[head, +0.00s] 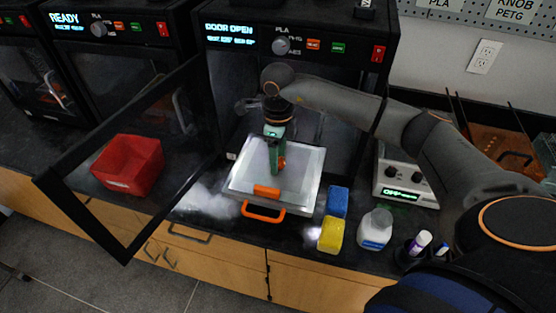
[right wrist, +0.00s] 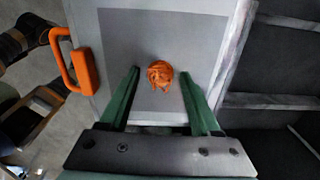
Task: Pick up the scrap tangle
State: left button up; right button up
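The scrap tangle (right wrist: 160,75) is a small orange clump of filament on the grey print plate (right wrist: 115,60). In the head view the tangle (head: 282,162) shows just right of my right gripper's fingers. The plate (head: 306,190) has an orange handle at its front and sits at the mouth of the open printer (head: 290,70). My right gripper (head: 277,170) is above the plate, pointing down. In the right wrist view its two green fingers (right wrist: 159,73) stand apart, with the tangle between their tips and no clear contact. My left gripper is in neither view.
The open printer door (head: 130,245) swings out at the left, with a red bin (head: 130,164) behind its glass. A blue sponge (head: 337,201), a yellow sponge (head: 331,234) and a white bottle (head: 375,229) stand right of the plate. A scale (head: 404,180) is farther right.

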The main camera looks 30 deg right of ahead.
grip_shut()
dwell(0.3)
